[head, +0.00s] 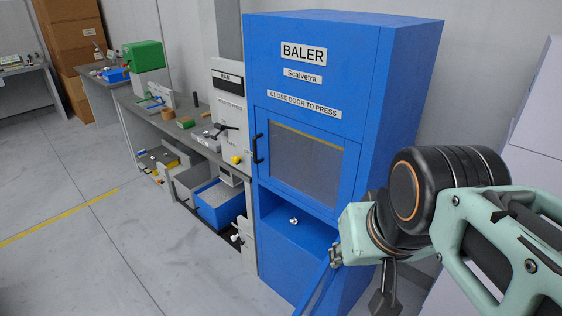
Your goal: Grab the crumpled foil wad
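A small, shiny, silver-white lump (294,220), which looks like the crumpled foil wad, sits in the open lower recess of the blue baler (330,55). My gripper (384,302) is the dark part below my pale green wrist, at the bottom right of the head view. It is to the right of the lump and appears nearer to the camera, apart from it. Its fingers are small, dark and partly cut off by the picture's lower edge, so I cannot tell whether they are open or shut. I see nothing held.
A blue slanted panel edge (318,289), perhaps the baler's door, stands in front of the recess near my wrist. A white press (230,95) and a grey bench (182,132) with several small items are to the left. The floor (90,240) at left is clear.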

